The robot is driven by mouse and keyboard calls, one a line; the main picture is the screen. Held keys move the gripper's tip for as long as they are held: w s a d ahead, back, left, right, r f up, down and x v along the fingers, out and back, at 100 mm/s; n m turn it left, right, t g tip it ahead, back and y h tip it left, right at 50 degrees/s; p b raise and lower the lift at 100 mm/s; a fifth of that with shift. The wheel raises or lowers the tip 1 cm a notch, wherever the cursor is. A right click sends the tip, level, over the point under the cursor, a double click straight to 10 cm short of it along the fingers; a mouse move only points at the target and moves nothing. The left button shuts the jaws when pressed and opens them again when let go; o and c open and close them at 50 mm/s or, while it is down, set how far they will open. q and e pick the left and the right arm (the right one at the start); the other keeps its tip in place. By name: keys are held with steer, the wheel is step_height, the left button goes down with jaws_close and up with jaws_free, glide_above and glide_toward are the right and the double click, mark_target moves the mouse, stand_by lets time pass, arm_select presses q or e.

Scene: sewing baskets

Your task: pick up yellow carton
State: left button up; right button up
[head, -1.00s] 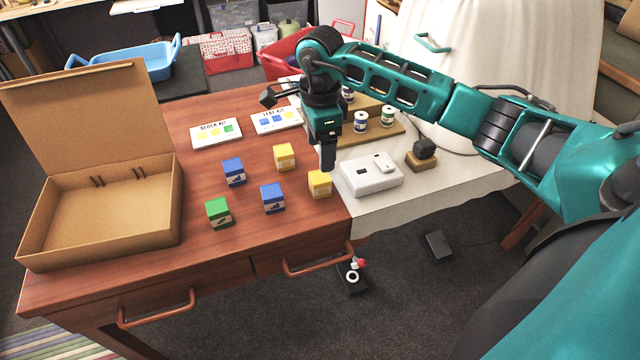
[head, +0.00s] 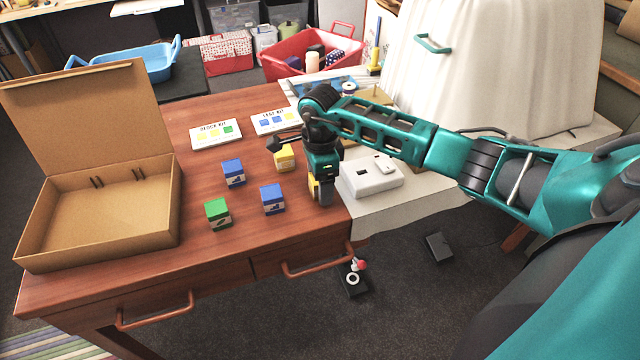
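Two yellow cartons are on the wooden table in the head view. One yellow carton (head: 284,158) stands behind the blue cartons, close to a dark part of my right gripper in the picture. The other yellow carton (head: 312,187) is near the table's right edge and mostly hidden behind my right gripper (head: 321,192). My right gripper points down at this second carton, with a dark finger in front of it. I cannot tell whether the fingers are closed on it. My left gripper is out of view.
Two blue cartons (head: 273,198) and a green carton (head: 218,213) stand left of my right gripper. An open cardboard box (head: 172,215) is at the left. A white device (head: 371,178) sits just right of the gripper. Kit cards (head: 216,134) lie behind.

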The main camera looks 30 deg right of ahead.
steer(key=shift+c, duration=0.4)
steer(key=c, duration=0.9)
steer(key=shift+c, duration=0.4)
steer(key=shift+r, duration=0.15)
